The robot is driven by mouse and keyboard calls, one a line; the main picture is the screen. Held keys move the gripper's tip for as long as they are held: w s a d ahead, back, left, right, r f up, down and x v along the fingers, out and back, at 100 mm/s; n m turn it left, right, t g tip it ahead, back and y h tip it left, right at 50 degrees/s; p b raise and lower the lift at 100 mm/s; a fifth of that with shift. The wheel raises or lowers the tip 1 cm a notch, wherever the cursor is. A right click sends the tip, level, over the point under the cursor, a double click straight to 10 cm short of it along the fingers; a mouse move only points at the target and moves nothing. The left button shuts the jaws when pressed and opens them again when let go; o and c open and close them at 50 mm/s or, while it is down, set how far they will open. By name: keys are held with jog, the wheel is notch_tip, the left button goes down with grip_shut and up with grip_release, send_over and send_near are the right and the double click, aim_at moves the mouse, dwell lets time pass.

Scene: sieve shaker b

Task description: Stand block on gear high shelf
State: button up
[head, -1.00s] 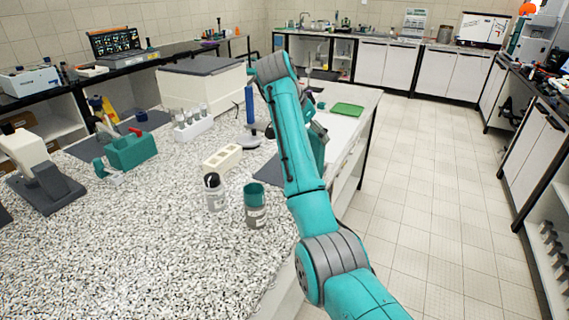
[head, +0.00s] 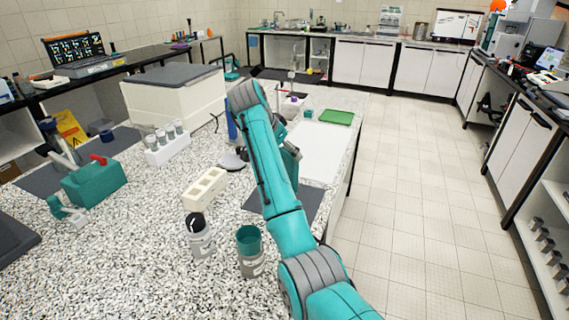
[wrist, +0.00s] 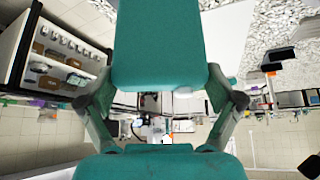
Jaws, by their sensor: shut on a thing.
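My gripper (wrist: 162,92) is shut on a teal block (wrist: 158,45). The block fills the upper middle of the wrist view, with one finger on each side of it. In the head view my arm reaches out over the right part of the speckled bench, and the arm mostly hides the gripper and the block. I cannot tell for sure which shelf is the gear high shelf. A shelf unit (wrist: 62,50) with several small items on its boards shows at the upper left of the wrist view, tilted.
The speckled bench (head: 130,265) holds a grey bottle (head: 200,238), a teal-topped cup (head: 250,255), a cream block with holes (head: 205,188), a tube rack (head: 168,148) and a teal device (head: 93,182). Tiled floor (head: 410,220) is free on the right. Open shelves (head: 552,212) stand at the right edge.

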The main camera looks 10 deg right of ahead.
jog(key=shift+f, duration=1.9)
jog(key=o, duration=1.5)
